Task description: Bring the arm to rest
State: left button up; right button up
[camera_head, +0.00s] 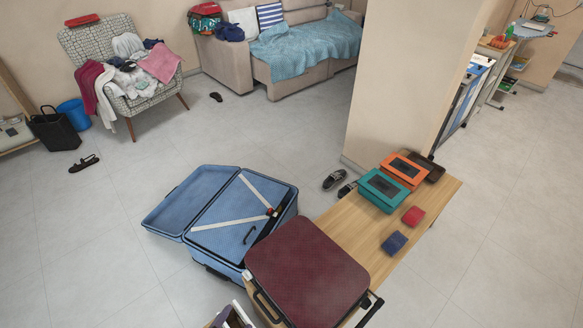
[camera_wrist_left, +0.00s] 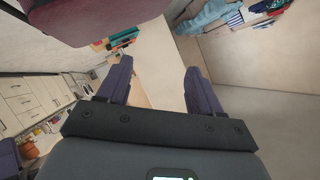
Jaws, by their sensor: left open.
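My left gripper (camera_head: 232,318) is at the bottom edge of the head view, just left of the maroon suitcase (camera_head: 308,268), and only a small part of it shows. In the left wrist view its two purple fingers stand wide apart with nothing between them (camera_wrist_left: 159,80), so it is open and empty. The maroon suitcase lies flat on the near end of the wooden bench (camera_head: 440,198); its underside or edge fills the upper left of the left wrist view (camera_wrist_left: 90,20). My right gripper cannot be made out in either view.
An open blue suitcase (camera_head: 180,205) lies on the floor left of the bench. Teal (camera_head: 382,190) and orange (camera_head: 404,170) cases and red (camera_head: 413,215) and navy (camera_head: 394,243) pouches lie on the bench. A clothes-piled armchair (camera_head: 90,45) and a sofa (camera_head: 228,62) stand behind. Much floor is clear.

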pick_arm(q)
jog(key=s+a+r+n+g+y, duration=0.35)
jog(key=s+a+n+g, duration=0.5)
jog(key=s, duration=0.35)
notch_tip(320, 180, up, 38)
jog(key=p, duration=3.9)
pick_arm(e)
notch_tip(320, 180, up, 40)
jog(key=f, duration=0.1)
pick_arm(q)
notch_tip(320, 180, down, 75)
jog(key=b, duration=7.4)
jog(key=shift+d+r+n+y+b, duration=0.2)
jog(key=shift+d+n+y+b, duration=0.15)
jog(key=shift+d+n, duration=0.1)
pick_arm(e)
notch_tip(320, 180, down, 74)
jog(key=shift+r, duration=0.15)
pick_arm(q)
jog(key=shift+s+r+g, duration=0.1)
jog(key=shift+g, duration=0.15)
pick_arm(e)
jog(key=shift+d, duration=0.15)
